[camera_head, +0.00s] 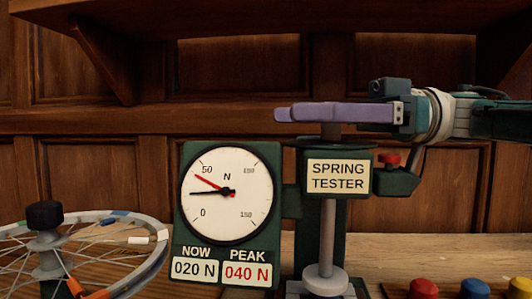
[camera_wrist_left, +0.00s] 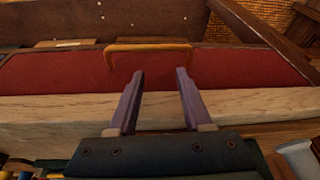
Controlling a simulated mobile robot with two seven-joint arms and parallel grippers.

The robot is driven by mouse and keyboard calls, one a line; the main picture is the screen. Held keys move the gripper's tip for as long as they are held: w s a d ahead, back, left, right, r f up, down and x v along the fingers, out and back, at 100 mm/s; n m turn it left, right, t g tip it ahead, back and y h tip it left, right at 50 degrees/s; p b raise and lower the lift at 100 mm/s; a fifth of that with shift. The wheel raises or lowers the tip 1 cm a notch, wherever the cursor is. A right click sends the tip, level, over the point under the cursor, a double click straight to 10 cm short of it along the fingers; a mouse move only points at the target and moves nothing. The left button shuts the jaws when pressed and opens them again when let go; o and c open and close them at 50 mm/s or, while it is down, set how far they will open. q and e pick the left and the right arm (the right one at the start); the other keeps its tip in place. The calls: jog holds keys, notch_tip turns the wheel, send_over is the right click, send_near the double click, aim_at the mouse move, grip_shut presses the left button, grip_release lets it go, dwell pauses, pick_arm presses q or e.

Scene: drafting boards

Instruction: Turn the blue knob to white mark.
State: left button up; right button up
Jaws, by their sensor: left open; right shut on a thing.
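A blue knob or button (camera_head: 474,289) shows its top at the lower right edge of the head view. I cannot make out a white mark beside it. My right gripper (camera_head: 292,113) reaches in from the right with its purple fingers level.
The tester's dial (camera_head: 227,194) reads NOW 020 N, PEAK 040 N. A red knob (camera_head: 424,288) and a yellow one (camera_head: 521,287) flank the blue. A spoked wheel (camera_head: 150,265) stands at left. A red lever (camera_head: 389,160) sits under my right gripper. The panel has a tan handle (camera_wrist_left: 150,47).

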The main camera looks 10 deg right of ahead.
jog(key=shift+f+n+g+b, duration=0.15)
jog(key=shift+n+g+b, duration=0.15)
jog(key=shift+g+b, duration=0.45)
jog(key=o, duration=1.2)
jog(key=shift+o, duration=0.2)
jog(key=shift+r, duration=0.2)
notch_tip(320, 180, up, 20)
jog(key=p, duration=1.9)
jog(key=shift+f, duration=0.1)
